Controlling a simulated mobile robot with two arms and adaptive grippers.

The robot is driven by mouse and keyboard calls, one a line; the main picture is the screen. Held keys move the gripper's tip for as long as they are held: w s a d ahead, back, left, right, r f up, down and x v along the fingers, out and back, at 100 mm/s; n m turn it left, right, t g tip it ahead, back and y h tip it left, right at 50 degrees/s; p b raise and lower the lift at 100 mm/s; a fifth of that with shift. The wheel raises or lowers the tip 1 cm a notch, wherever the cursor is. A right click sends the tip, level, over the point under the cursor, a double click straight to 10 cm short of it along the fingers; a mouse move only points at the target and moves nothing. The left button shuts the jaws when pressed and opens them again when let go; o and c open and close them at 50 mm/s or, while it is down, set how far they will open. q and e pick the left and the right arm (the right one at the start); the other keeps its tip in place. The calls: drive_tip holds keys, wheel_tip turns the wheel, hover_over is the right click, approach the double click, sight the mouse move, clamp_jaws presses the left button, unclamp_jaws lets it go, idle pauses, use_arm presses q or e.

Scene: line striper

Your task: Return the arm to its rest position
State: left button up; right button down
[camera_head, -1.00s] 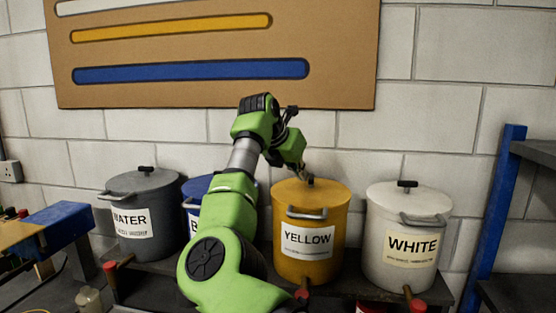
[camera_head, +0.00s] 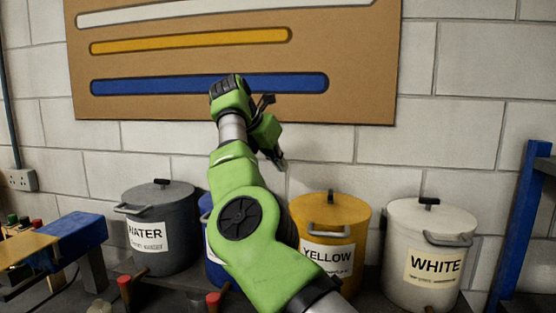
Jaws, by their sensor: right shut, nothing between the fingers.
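My right arm, green with grey joints, reaches up from the bottom middle of the head view. My right gripper (camera_head: 281,163) is at its far end, pointing down, shut and empty. It hangs in front of the wall, up and left of the yellow pot's lid and apart from it. The yellow pot (camera_head: 350,225) stands upright with its lid on. My left gripper is not in view.
A grey WATER pot (camera_head: 163,255), a mostly hidden blue pot (camera_head: 212,270) and a WHITE pot (camera_head: 408,225) stand in the row. Red-knobbed taps are below. A blue post (camera_head: 520,225) is at right. A board with coloured strips (camera_head: 230,55) hangs behind.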

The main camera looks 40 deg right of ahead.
drive_tip(key=shift+s+r, duration=0.1)
drive_tip(key=shift+r, duration=0.25)
idle(0.4)
